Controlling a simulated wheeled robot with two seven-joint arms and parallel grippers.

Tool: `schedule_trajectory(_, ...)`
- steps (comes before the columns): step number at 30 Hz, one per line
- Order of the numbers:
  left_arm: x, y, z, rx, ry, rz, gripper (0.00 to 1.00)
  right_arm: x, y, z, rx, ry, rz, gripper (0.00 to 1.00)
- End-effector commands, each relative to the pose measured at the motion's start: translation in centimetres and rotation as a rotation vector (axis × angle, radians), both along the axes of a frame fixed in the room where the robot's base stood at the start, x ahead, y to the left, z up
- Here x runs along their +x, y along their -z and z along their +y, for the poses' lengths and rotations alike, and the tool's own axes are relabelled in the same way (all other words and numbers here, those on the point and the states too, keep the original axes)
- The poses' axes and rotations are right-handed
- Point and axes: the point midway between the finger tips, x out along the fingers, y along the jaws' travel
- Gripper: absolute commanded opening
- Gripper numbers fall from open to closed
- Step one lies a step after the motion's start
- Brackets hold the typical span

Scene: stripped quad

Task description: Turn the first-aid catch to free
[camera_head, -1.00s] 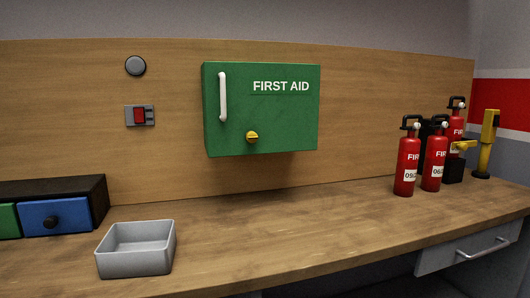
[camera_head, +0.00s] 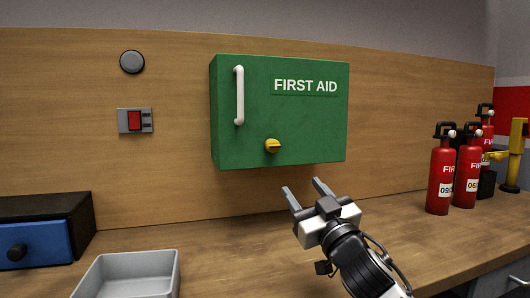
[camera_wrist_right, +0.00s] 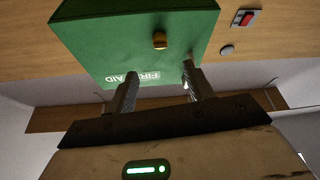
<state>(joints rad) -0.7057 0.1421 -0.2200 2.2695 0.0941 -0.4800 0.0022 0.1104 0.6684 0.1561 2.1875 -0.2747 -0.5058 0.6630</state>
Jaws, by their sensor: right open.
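The green first-aid cabinet (camera_head: 300,115) hangs on the wooden back panel, its door shut, with a white vertical handle (camera_head: 239,95) at its left. The yellow catch (camera_head: 272,146) sits low on the door; its knob points roughly sideways. My right gripper (camera_head: 304,188) is open and empty, below and to the right of the catch, apart from it. In the right wrist view the cabinet (camera_wrist_right: 140,40) appears upside down, with the catch (camera_wrist_right: 160,41) beyond the open fingers (camera_wrist_right: 159,85). My left gripper is not in view.
A grey tray (camera_head: 128,258) stands on the bench at front left, beside a blue-fronted drawer unit (camera_head: 75,207). Several red fire extinguishers (camera_head: 440,180) stand at the right. A red switch (camera_head: 134,121) is on the panel left of the cabinet. The bench under the cabinet is clear.

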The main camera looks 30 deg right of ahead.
Motion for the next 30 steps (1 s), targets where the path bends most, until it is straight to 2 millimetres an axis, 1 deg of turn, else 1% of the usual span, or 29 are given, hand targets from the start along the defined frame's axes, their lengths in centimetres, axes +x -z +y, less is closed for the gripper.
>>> schedule_trajectory(5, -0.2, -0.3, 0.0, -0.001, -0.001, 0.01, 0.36, 2.2, -1.2, -0.4, -0.004, 0.002, -0.003, 0.52)
schedule_trajectory(15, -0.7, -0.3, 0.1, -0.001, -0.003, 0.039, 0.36, 9.0, -4.0, -1.5, 0.0, 0.003, -0.002, 0.52)
schedule_trajectory(21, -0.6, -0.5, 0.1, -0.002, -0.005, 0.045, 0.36, 12.3, -5.2, -1.9, -0.001, 0.001, 0.0, 0.52)
schedule_trajectory(25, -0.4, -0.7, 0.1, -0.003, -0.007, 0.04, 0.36, 13.6, -5.6, -2.1, 0.0, 0.0, 0.001, 0.52)
schedule_trajectory(30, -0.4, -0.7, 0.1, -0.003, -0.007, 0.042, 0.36, 14.3, -5.7, -2.2, -0.001, 0.0, 0.001, 0.52)
